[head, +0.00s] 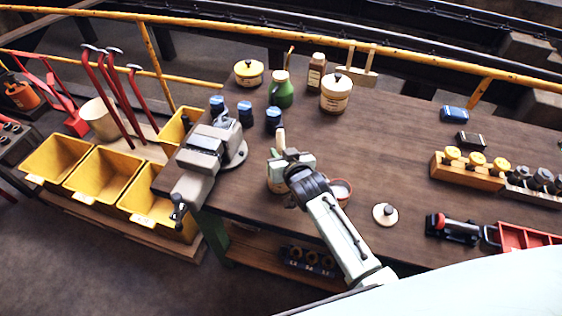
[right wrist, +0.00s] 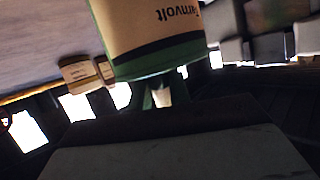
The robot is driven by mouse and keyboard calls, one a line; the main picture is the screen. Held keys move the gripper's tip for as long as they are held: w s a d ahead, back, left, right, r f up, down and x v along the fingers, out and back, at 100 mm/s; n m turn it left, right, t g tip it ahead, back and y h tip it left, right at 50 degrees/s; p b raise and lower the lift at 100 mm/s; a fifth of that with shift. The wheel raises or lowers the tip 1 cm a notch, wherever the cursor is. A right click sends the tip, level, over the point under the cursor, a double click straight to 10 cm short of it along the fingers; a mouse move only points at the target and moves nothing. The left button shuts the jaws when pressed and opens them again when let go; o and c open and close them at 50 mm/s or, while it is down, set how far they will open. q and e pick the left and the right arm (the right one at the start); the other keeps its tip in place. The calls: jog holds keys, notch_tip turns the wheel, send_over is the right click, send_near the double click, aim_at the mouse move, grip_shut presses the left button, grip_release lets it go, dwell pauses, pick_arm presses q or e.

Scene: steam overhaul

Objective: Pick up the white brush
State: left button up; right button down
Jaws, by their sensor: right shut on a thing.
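My right gripper (head: 291,162) is above the front of the wooden bench, just right of the vise. In the right wrist view the brush cannot be made out clearly. My left gripper is not in view.
A grey vise (head: 205,152) stands close left. A green container (head: 281,92) stands behind the gripper; a green labelled container (right wrist: 150,40) fills the wrist view's upper middle. A small red-rimmed bowl (head: 341,189) and round lid (head: 385,214) are to the right. The bench's centre right is clear.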

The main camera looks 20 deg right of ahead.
notch_tip(320, 180, up, 10)
jog(key=shift+r+p, duration=0.1)
jog(key=shift+p, duration=0.2)
dwell(0.8)
